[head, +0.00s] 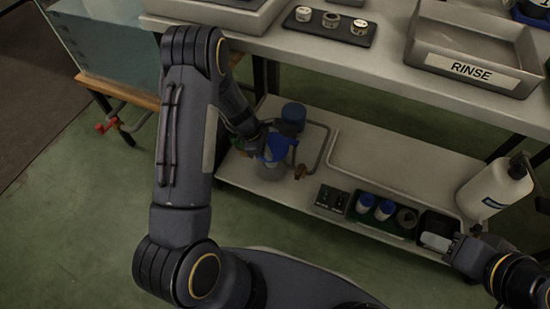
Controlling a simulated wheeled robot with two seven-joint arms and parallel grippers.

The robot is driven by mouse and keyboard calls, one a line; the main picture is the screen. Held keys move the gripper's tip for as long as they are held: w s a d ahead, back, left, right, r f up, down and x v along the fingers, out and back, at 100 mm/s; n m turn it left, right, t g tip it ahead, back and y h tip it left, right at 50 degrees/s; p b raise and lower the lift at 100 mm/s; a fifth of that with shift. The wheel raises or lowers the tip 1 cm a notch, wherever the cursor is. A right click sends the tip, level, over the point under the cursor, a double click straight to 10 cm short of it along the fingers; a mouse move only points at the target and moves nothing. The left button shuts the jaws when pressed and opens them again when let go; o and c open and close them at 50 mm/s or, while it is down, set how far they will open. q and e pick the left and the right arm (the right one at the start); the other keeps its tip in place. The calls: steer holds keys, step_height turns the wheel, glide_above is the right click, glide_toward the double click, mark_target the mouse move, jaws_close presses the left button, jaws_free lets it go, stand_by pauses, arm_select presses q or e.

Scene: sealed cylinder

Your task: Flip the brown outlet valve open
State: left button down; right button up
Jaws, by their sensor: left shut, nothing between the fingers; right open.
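A cylinder with a blue cap and blue band (277,148) stands on the lower shelf within a bent metal frame. The brown outlet valve (301,172) sticks out at its lower right; its handle is too small to tell its position. My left gripper (262,139) reaches down to the cylinder's left side and upper part. It is shut with nothing held, overlapping the blue band in the picture; I cannot tell whether it touches. My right gripper (436,242) is open at the lower right, near the small bin at the shelf's front, away from the valve.
A dark tray (383,215) with blue-capped bottles and a small control box (331,199) sit on the shelf (380,160). A white bottle (493,188) stands at the right. The upper table holds a RINSE tray (474,55). A glass tank (105,45) with a red valve (105,125) is left.

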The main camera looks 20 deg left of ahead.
arm_select(q)
steer(key=w+d+f+b, duration=0.1)
steer(key=d+f+b, duration=0.3)
steer(key=d+f, duration=0.3)
steer(key=shift+w+f+b, duration=0.35)
steer(key=shift+f, duration=0.05)
